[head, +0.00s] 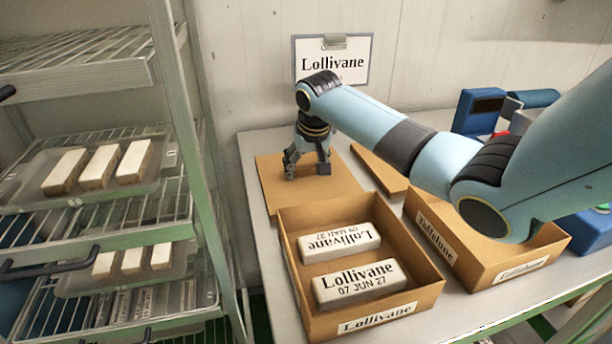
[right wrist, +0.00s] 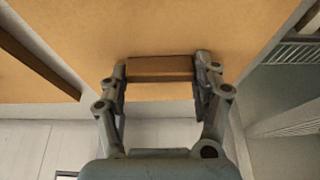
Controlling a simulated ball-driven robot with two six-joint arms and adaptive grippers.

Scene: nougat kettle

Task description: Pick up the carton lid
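The carton lid (head: 272,190) is a flat brown board on the table, left of the back, under my right gripper. It also shows in the right wrist view (right wrist: 170,28), with a darker raised bar (right wrist: 160,68) on it. My right gripper (head: 307,170) points down at the lid. In the right wrist view its fingers (right wrist: 160,76) stand wide at the two ends of the bar, with no clear gap, and look shut on it. The lid looks flat, with no lift visible. My left gripper is not in view.
A carton (head: 432,288) with two Lollivane bars stands in front of the lid. A wire rack (head: 185,150) with trays stands left. A Lollivane sign (head: 350,75) hangs behind.

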